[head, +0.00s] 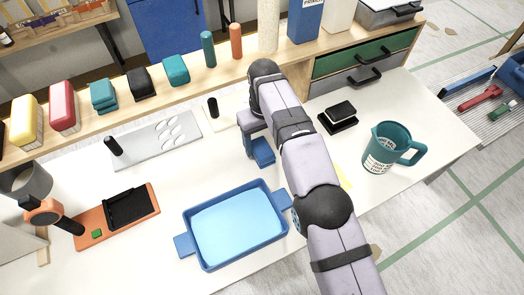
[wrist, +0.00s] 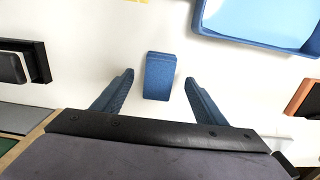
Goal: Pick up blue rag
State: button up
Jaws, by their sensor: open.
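The blue rag (wrist: 159,75) is a small folded block on the white table. In the wrist view it lies between and slightly beyond the tips of my open gripper (wrist: 160,80), with a gap to each blue finger. In the head view the rag (head: 263,152) shows just under my gripper (head: 252,146), partly covered by it and my arm. I cannot tell the exact height of the fingers above the table.
A blue tray (head: 188,245) of light blue liquid stands in front of the rag. A black block on a dark base (head: 338,117) and a teal measuring jug (head: 384,150) are to the right. A wooden shelf (head: 185,92) with several folded cloths runs behind.

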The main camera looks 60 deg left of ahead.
aim_at(263, 150)
jog(key=shift+a+f+p, duration=0.15)
jog(key=shift+f+p, duration=0.75)
jog(key=shift+f, duration=1.7)
jog(key=c, duration=1.1)
